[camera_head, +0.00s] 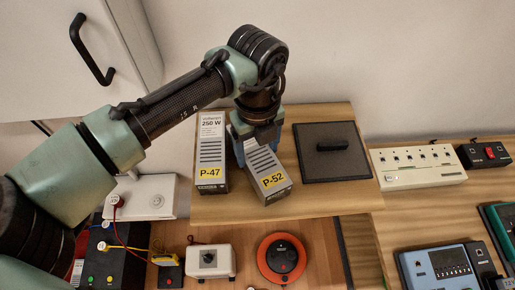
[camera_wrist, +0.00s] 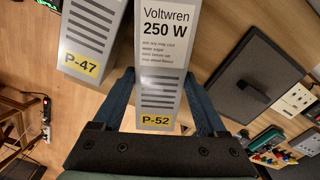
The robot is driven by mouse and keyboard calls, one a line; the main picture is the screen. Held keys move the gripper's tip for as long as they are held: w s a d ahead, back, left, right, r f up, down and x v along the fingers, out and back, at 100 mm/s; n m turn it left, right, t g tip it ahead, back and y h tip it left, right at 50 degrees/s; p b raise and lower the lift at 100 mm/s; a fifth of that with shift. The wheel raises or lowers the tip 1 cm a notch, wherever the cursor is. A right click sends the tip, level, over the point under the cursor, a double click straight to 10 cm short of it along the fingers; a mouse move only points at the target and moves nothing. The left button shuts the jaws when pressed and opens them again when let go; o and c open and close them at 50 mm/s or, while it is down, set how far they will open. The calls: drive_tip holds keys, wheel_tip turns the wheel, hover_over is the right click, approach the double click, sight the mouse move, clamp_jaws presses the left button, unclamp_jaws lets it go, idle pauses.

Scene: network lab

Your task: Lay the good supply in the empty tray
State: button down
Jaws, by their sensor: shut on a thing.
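A grey power supply labelled P-52 (camera_head: 268,172) is between the fingers of my gripper (camera_head: 257,135), which is shut on it. In the wrist view P-52 (camera_wrist: 160,75) shows a "Voltwren 250 W" label and slots. It is turned at an angle to a similar supply, P-47 (camera_head: 211,150), on the wooden bench at its left; P-47 also shows in the wrist view (camera_wrist: 92,28). I cannot tell whether P-52 touches the bench. A dark square panel with a black bar handle (camera_head: 331,165) lies to the right. I see no clearly open tray.
Right of the panel are a cream switch box (camera_head: 417,167), a black box with a red switch (camera_head: 484,154) and a blue-grey meter (camera_head: 437,268). Below the bench top are a white knob box (camera_head: 208,261) and an orange round reel (camera_head: 282,259). A cabinet stands upper left.

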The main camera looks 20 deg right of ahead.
sight(258, 152)
drive_tip(key=shift+f, duration=0.5)
drive_tip(key=shift+f, duration=0.15)
unclamp_jaws()
wheel_tip(258, 152, up, 12)
drive_tip(key=b, duration=0.1)
drive_tip(key=shift+d, duration=0.15)
